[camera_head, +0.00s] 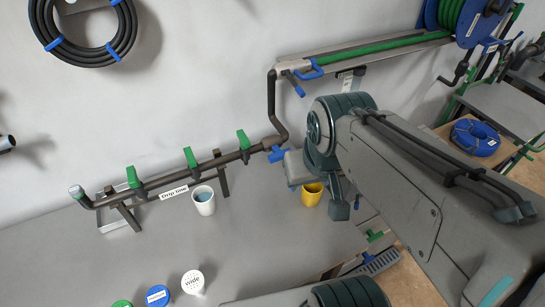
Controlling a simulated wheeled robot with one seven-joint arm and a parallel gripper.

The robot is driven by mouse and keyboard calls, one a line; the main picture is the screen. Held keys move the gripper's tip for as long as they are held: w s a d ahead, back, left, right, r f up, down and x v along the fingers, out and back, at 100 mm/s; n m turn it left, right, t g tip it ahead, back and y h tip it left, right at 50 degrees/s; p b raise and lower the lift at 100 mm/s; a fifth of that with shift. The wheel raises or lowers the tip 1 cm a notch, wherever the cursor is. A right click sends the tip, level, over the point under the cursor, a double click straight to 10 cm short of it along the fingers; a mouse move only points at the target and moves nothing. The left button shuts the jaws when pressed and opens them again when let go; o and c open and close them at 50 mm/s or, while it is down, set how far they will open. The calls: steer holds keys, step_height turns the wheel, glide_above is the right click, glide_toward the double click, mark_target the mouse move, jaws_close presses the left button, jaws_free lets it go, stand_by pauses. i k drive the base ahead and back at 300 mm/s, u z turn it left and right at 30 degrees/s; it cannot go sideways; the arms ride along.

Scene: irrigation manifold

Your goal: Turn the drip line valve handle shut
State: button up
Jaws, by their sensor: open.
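The drip line is a dark pipe (218,162) running along the back of the grey bench, with a "Drip line" label (174,193) on it. Green handles stand up on it at the left (132,177), middle (190,157) and right (243,139). A blue handle (277,154) sits at the pipe's right end, below the bend. My gripper (320,188) is open, just right of this blue handle and over the bench. My arm covers part of the area, and I cannot tell whether the gripper touches the handle.
A white cup (204,200) stands below the pipe. A yellow cup (312,194) is partly behind my gripper. Round-topped containers, one marked "wide" (193,281), stand at the front. A black hose coil (84,35) hangs on the wall. The bench's left middle is clear.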

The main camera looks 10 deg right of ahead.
mark_target(278, 154)
steer(key=z, duration=0.25)
steer(key=k, duration=0.65)
steer(key=z, duration=0.6)
steer(key=k, duration=0.55)
steer(key=u, duration=0.35)
steer(key=i, duration=0.7)
steer(key=z, duration=0.15)
